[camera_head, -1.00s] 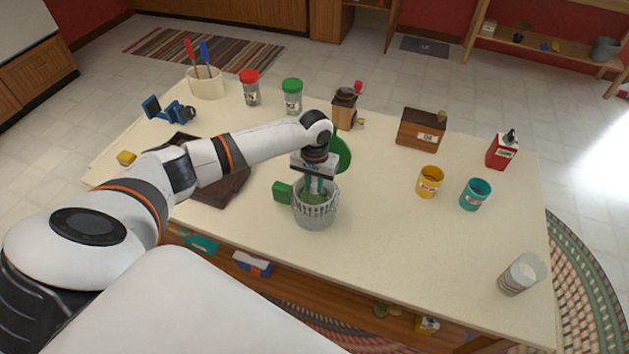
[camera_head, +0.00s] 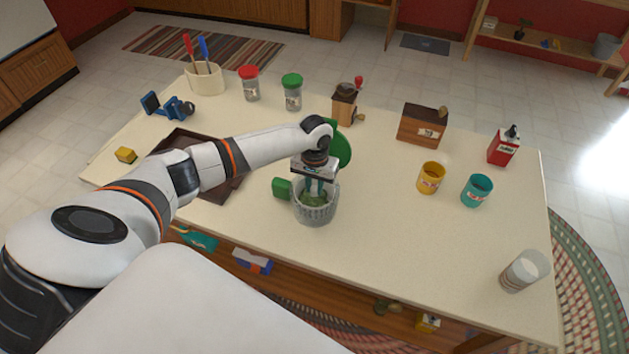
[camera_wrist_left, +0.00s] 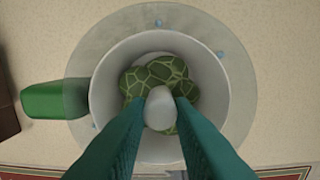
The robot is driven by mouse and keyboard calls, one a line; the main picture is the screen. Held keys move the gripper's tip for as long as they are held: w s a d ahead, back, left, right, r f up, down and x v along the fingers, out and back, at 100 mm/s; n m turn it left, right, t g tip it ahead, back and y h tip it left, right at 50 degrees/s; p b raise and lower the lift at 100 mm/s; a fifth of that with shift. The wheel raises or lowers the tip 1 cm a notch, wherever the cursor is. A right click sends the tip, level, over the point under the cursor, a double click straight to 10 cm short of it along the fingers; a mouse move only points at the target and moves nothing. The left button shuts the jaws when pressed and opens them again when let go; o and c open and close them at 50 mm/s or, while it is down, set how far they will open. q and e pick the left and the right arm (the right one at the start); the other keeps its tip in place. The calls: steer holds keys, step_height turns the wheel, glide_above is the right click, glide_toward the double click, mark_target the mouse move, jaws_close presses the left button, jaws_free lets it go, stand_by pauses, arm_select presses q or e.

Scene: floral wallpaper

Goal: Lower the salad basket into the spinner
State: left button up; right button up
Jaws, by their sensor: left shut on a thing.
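The grey salad basket (camera_head: 330,190) holds green leafy pieces (camera_wrist_left: 155,75) and has a pale knob (camera_wrist_left: 160,108) at its centre. My left gripper (camera_head: 314,190) points straight down, its teal fingers shut on the knob. The spinner's translucent bowl (camera_head: 316,218) surrounds the basket; in the left wrist view its rim (camera_wrist_left: 243,60) rings the basket with a gap. The basket looks upright and roughly centred, at least partly inside the bowl. I cannot tell whether it touches the bottom. A green handle (camera_head: 282,188) sticks out left of the bowl. My right gripper is not in view.
A green round lid-like disc (camera_head: 341,150) stands just behind the gripper, partly hidden. A dark tray (camera_head: 215,187) lies under my left forearm. Yellow (camera_head: 431,177) and teal (camera_head: 476,190) cups stand to the right.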

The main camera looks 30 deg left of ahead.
arm_select(q)
steer(key=shift+f, duration=0.65)
steer(key=o, duration=0.7)
steer(key=c, duration=0.4)
steer(key=shift+r, duration=0.1)
step_height(320, 180, up, 9)
steer(key=p, duration=0.9)
